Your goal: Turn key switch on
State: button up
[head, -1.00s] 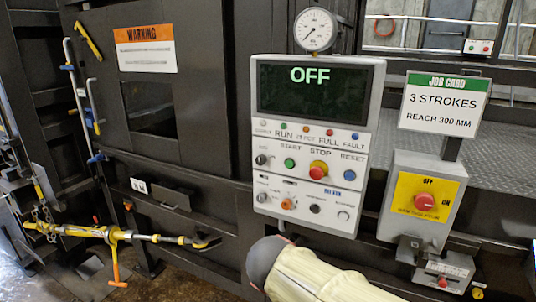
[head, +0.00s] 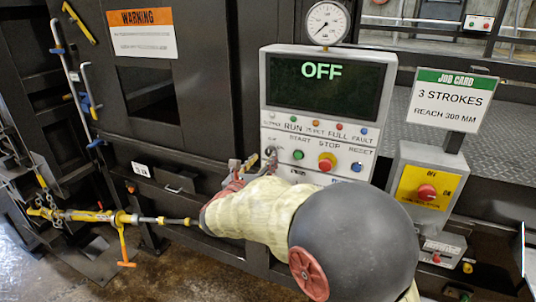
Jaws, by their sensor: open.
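The grey control panel (head: 264,105) stands upright in the middle of the head view, its screen (head: 325,87) reading OFF. A small dark switch (head: 270,151) sits left of the green START button (head: 298,155); it appears to be the key switch, but its label and position are too small to read. My gripper (head: 259,166) is open at the panel's left edge, its fingers close beside that switch. I cannot tell whether they touch it. My wrist and arm hide the panel's lower row of controls.
A red STOP button (head: 326,162) and blue RESET button (head: 356,167) sit right of START. A yellow isolator box (head: 407,189) with a red knob stands right of my arm, below a job card (head: 450,98). A yellow-handled bar (head: 125,218) lies left.

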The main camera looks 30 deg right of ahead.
aim_at(269, 153)
jog(key=shift+x, duration=2.2)
grip_shut()
